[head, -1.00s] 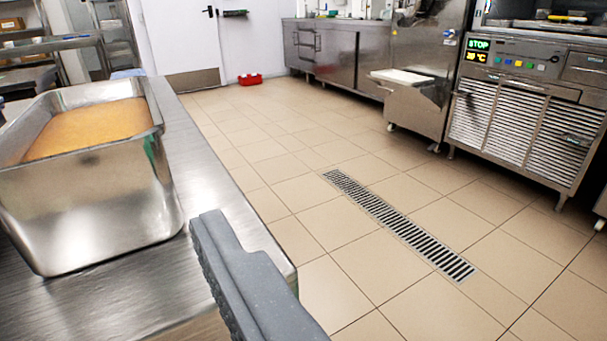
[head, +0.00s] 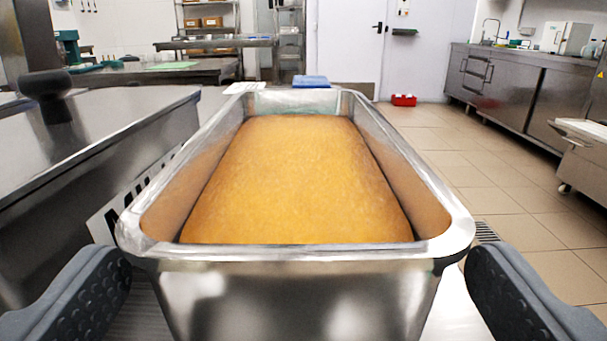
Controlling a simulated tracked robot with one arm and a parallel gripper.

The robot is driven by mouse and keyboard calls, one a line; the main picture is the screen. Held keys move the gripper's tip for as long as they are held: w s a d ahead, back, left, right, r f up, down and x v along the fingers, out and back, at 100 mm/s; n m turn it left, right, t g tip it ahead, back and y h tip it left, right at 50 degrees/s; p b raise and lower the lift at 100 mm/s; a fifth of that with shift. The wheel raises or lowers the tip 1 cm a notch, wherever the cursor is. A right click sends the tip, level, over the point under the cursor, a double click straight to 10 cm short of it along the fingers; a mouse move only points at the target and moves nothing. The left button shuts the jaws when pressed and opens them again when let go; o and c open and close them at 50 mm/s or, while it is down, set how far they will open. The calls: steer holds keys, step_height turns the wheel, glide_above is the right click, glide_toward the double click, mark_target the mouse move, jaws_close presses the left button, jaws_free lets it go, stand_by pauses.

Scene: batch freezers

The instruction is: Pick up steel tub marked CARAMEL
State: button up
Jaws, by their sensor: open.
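A steel tub (head: 300,268) filled with a smooth orange-brown mass (head: 297,180) stands upright on a steel counter, large and central in the head view. No CARAMEL marking can be read on the side facing me. My gripper (head: 298,300) is open, with one dark grey finger at the lower left and the other at the lower right. The fingers are on either side of the tub's near end. Whether they touch it I cannot tell.
A steel unit with a dark knob (head: 45,90) stands close on the left. A blue item (head: 310,82) lies beyond the tub. Tiled floor (head: 455,150) is free on the right, with a red caddy (head: 403,100) by the white door (head: 350,45).

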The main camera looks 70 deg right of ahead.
mark_target(303, 228)
steer(key=b+x, duration=0.1)
steer(key=x, duration=0.4)
steer(key=shift+s+f+b, duration=0.1)
steer(key=shift+b, duration=0.2)
steer(key=c, duration=1.4)
